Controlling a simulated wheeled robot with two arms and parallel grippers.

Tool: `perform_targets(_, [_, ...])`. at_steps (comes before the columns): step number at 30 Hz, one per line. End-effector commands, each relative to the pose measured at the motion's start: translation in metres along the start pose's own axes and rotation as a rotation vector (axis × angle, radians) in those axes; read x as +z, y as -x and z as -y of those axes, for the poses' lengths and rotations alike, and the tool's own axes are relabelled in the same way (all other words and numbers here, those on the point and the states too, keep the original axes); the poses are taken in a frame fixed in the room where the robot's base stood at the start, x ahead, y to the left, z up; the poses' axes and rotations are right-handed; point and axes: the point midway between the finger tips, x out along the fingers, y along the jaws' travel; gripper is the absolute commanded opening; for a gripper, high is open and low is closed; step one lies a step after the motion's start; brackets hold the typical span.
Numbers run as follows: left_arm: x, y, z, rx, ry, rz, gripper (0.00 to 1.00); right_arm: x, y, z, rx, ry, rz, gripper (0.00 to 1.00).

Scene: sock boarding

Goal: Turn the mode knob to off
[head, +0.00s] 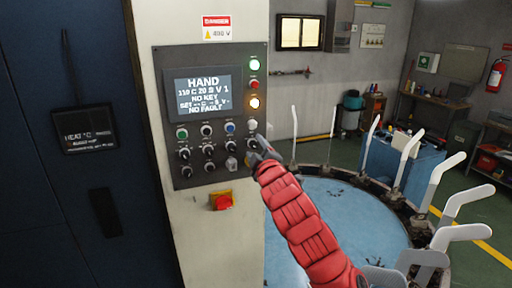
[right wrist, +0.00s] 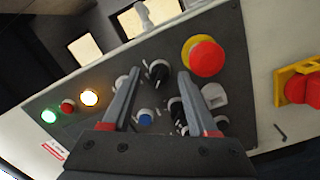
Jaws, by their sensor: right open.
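The grey control panel (head: 160,110) has a screen (head: 203,91) reading HAND, with NO KEY and NO FAULT below. Under it are rows of buttons and black knobs (head: 208,150); their labels are too small to read, so I cannot tell which is the mode knob. My right gripper (head: 262,148) is open at the panel's right edge. In the right wrist view its two fingers (right wrist: 155,80) stand on either side of a black knob (right wrist: 158,71) with a light pointer. I cannot tell whether they touch it. My left gripper is not in view.
A red mushroom button on yellow (right wrist: 205,57) is close to one finger. A red and yellow switch (head: 221,201) is below the panel. Green (head: 255,65), red and amber lamps line its right side. A round blue table (head: 345,215) with upright white boards stands right.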

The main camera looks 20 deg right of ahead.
Motion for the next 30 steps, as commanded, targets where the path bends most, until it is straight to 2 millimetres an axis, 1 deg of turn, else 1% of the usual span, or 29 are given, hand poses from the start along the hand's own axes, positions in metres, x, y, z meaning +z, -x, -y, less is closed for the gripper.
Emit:
perform_targets(5, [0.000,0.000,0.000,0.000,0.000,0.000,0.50,0.000,0.000,0.000,0.000,0.000,0.000,0.60])
perform_targets(6, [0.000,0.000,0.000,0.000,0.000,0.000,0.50,0.000,0.000,0.000,0.000,0.000,-0.001,0.56])
perform_targets(11, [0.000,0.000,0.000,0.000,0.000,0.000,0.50,0.000,0.000,0.000,0.000,0.000,-0.001,0.27])
perform_targets(15, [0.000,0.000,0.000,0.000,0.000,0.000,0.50,0.000,0.000,0.000,0.000,0.000,-0.001,0.02])
perform_targets(16, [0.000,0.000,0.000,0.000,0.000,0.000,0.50,0.000,0.000,0.000,0.000,0.000,0.000,0.00])
perform_targets(24, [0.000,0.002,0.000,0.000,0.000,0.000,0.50,0.000,0.000,0.001,0.000,-0.006,0.000,0.00])
perform_targets(26, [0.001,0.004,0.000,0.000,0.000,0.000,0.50,0.001,0.000,0.001,0.000,-0.014,0.000,0.00])
perform_targets(30, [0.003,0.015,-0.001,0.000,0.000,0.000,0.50,0.001,0.000,0.003,-0.003,-0.061,-0.001,0.00])
